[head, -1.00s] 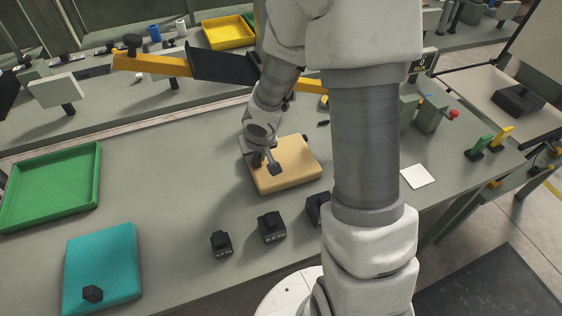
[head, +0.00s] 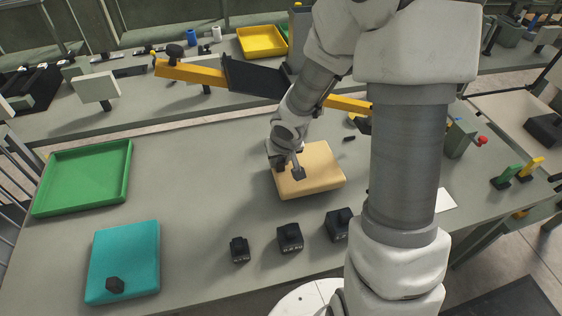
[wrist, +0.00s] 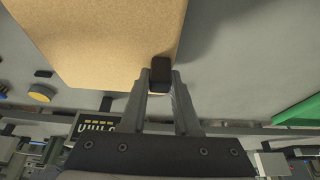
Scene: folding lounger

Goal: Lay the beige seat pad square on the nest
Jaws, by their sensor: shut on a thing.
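The beige seat pad (head: 325,178) is a thick square pad at the middle of the grey bench in the head view. It fills the upper left of the wrist view (wrist: 105,40). My gripper (head: 298,170) is at the pad's left part, shut on its small black knob; the knob (wrist: 160,70) shows between the fingertips (wrist: 160,80) in the wrist view. I cannot tell whether the pad rests on the bench or is slightly raised. I cannot make out the nest; my arm hides part of the bench on the right.
A teal pad (head: 125,255) with a black knob lies front left, and a green tray (head: 80,180) behind it. Several black blocks (head: 290,237) stand in front of the beige pad. A yellow and black beam (head: 195,73) spans behind. Bench between tray and pad is clear.

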